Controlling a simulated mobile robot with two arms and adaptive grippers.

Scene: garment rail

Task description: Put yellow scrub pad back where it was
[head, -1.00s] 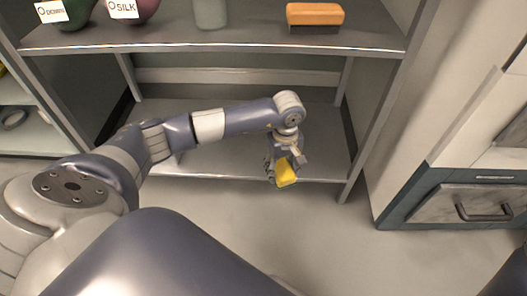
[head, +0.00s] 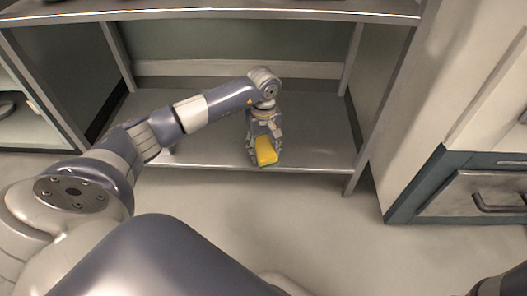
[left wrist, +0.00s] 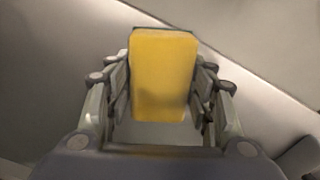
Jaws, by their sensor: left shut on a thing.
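The yellow scrub pad (head: 266,152) is in my left gripper (head: 263,150), at the front edge of the lower shelf (head: 310,140) in the head view. In the left wrist view the pad (left wrist: 164,75) stands between the two fingers of the left gripper (left wrist: 162,95), which are shut on its sides. A thin dark layer shows along its far edge. Whether the pad touches the shelf I cannot tell. My right gripper is not in view.
The upper shelf board (head: 220,12) spans above my left arm. Shelf posts stand on both sides. The lower shelf looks bare around the gripper. A cabinet with a drawer handle (head: 500,200) stands at the right. Open floor lies in front.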

